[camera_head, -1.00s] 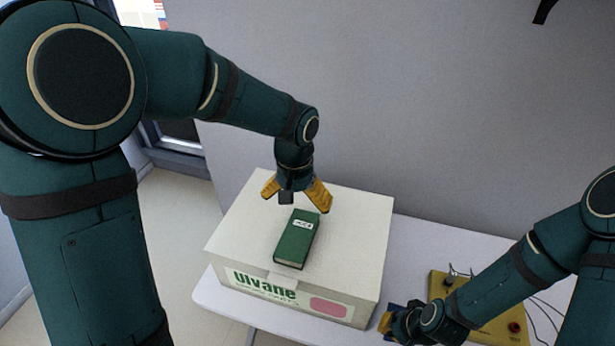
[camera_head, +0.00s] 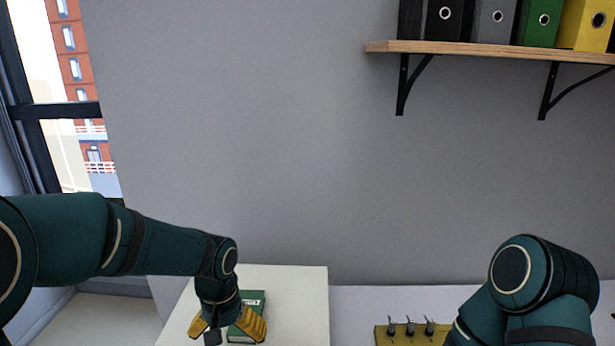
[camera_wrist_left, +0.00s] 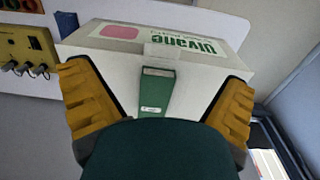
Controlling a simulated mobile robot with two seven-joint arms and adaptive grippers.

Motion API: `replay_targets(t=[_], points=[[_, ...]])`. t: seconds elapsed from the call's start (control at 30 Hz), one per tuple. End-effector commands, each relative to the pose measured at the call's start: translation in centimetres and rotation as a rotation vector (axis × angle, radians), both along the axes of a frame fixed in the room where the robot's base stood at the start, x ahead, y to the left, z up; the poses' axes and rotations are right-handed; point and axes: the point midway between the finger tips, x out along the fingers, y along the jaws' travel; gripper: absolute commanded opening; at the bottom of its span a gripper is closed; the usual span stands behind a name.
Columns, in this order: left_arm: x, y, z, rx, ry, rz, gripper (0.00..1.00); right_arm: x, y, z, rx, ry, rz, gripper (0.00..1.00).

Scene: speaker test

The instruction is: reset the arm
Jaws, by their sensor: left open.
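My left gripper (camera_head: 222,330) is open, its two yellow fingers spread and pointing down, low in the head view. It also shows open in the left wrist view (camera_wrist_left: 157,78), with nothing held. A green box-like item (camera_head: 252,298) shows partly behind the gripper in the head view. In the left wrist view the green item (camera_wrist_left: 155,98) lies between the spread fingers in the picture, on a large white carton (camera_wrist_left: 125,66). The carton's top (camera_head: 298,300) also shows in the head view. My right arm is at the lower right; its gripper is out of view.
A yellow panel with several switches (camera_head: 395,338) is right of the carton; it also shows in the left wrist view (camera_wrist_left: 22,55). A wooden shelf (camera_head: 490,50) with binders (camera_head: 492,20) is on the grey wall, upper right. A window (camera_head: 85,100) is at left.

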Motion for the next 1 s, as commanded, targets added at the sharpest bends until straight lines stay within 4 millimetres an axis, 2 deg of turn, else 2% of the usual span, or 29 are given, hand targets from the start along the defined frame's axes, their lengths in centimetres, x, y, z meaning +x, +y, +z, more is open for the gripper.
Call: replay_targets(t=[0.03,0.27,0.4,0.5,0.6,0.7,0.83,1.0], points=[[-0.6,-0.3,-3.1,-0.02,0.018,-0.004,1.0,0.0,0.0,-0.3,0.0,0.001,0.001,0.0],[-2.7,-2.3,-12.8,-0.144,-0.003,0.007,1.0,-0.2,0.1,-0.9,0.001,0.004,0.004,0.0],[-5.6,-3.5,-19.1,-0.231,-0.027,0.051,1.0,-0.4,0.1,-1.4,0.002,0.008,0.006,0.0],[-8.0,-4.2,-22.7,-0.282,-0.053,0.098,1.0,-0.5,0.1,-1.7,0.002,0.011,0.008,0.0],[-10.0,-4.7,-25.0,-0.312,-0.08,0.143,1.0,-0.5,0.1,-2.0,0.002,0.012,0.01,0.0],[-11.4,-5.0,-26.2,-0.329,-0.102,0.176,1.0,-0.6,0.1,-2.1,0.003,0.014,0.011,0.0],[-12.1,-5.1,-26.8,-0.336,-0.119,0.197,1.0,-0.6,0.1,-2.2,0.003,0.014,0.012,0.0],[-12.2,-5.1,-26.9,-0.336,-0.12,0.198,1.0,-0.6,0.1,-2.2,0.003,0.014,0.012,0.0]])
